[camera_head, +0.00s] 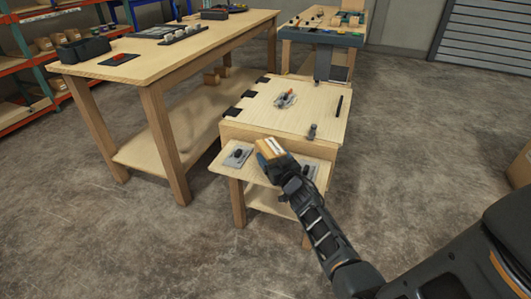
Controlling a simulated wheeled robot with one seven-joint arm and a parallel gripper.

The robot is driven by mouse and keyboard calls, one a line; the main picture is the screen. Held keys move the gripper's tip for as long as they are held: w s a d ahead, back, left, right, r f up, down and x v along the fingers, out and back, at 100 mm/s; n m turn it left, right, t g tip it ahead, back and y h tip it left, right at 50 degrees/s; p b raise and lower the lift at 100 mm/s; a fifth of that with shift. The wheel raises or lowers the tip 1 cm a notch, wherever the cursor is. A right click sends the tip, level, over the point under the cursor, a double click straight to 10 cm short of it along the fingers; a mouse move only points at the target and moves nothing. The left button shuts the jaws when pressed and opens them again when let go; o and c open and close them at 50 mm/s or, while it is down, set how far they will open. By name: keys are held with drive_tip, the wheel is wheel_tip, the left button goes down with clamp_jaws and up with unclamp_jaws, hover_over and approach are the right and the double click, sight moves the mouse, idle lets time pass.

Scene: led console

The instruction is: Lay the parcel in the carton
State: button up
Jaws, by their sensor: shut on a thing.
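My gripper (274,161) is at the end of my dark arm, over the front of the small wooden console. It is shut on a small tan parcel (271,146) with a pale label on top. The parcel is held near the front edge of the console's upper panel; the gap below it cannot be told. My gripper hides part of the lower front shelf. A tan, box-like thing (521,166) is cut off at the right edge; it may be the carton, but its inside does not show.
The console's upper panel (310,104) carries a red-handled fitting, a dark bar and a small knob. Its lower shelf (228,171) has metal plates with dark knobs. A long workbench (165,53) stands at left. Concrete floor is clear at right.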

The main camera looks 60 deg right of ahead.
drive_tip(key=shift+a, duration=0.2)
drive_tip(key=shift+s, duration=0.1)
drive_tip(key=shift+f, duration=0.2)
drive_tip(key=o, duration=1.2)
